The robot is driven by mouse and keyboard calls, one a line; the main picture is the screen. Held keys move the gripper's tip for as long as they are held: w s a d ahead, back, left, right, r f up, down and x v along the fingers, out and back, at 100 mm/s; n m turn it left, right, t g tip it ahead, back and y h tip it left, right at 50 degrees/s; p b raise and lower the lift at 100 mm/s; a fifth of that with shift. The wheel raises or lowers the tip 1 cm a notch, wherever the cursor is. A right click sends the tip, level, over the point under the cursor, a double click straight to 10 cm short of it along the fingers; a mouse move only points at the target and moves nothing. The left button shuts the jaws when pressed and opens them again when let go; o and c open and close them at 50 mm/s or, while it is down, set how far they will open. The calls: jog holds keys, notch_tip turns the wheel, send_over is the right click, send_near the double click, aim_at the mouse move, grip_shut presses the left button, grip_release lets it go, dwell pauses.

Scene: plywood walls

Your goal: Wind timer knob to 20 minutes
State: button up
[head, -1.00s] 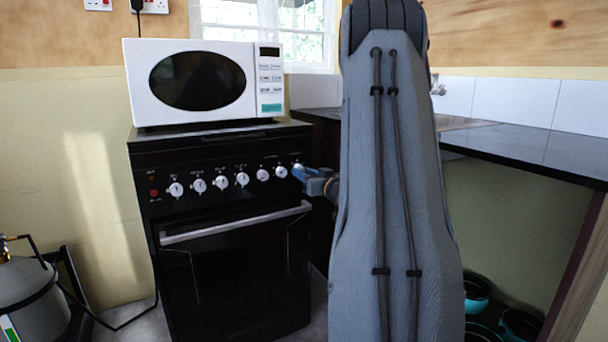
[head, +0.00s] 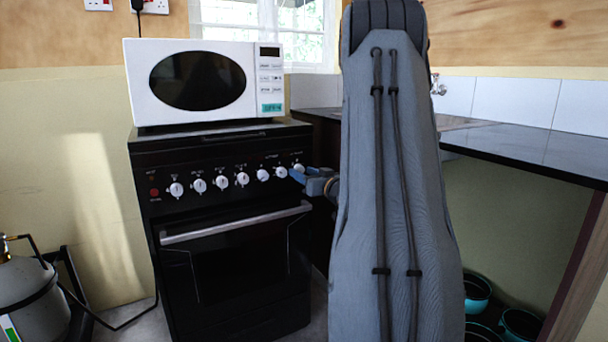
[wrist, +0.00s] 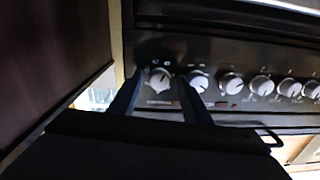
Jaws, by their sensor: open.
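The black cooker's front panel (head: 215,172) carries a row of white knobs. The timer knob, which I take to be the rightmost one (head: 298,168), sits beside my gripper (head: 294,175) in the head view. In the wrist view the row is flipped, and this knob (wrist: 158,80) is the leftmost, with a pale pointer face. My gripper (wrist: 160,76) is open there, with one dark finger on each side of the knob. I cannot tell whether the fingers touch it. The markings around the knob are too small to read.
A white microwave (head: 200,80) stands on the cooker. The oven handle (head: 236,222) runs below the knobs. A dark counter (head: 500,145) lies to the right, with teal pots (head: 478,290) under it. A gas cylinder (head: 28,295) stands at the left.

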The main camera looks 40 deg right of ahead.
jog(key=s+a+p, duration=0.1)
jog(key=s, duration=0.6)
jog(key=shift+s+a+p, duration=0.25)
jog(key=shift+s+p, duration=0.05)
jog(key=n+p, duration=0.2)
jog(key=p, duration=0.5)
jog(key=shift+r+p, duration=0.3)
jog(key=shift+r, duration=0.1)
jog(key=w, duration=0.2)
jog(key=w+d, duration=0.1)
jog(key=w, duration=0.4)
jog(key=shift+w+d+f+b, duration=0.15)
jog(key=shift+w+d+b, duration=0.15)
jog(key=shift+w+b, duration=0.05)
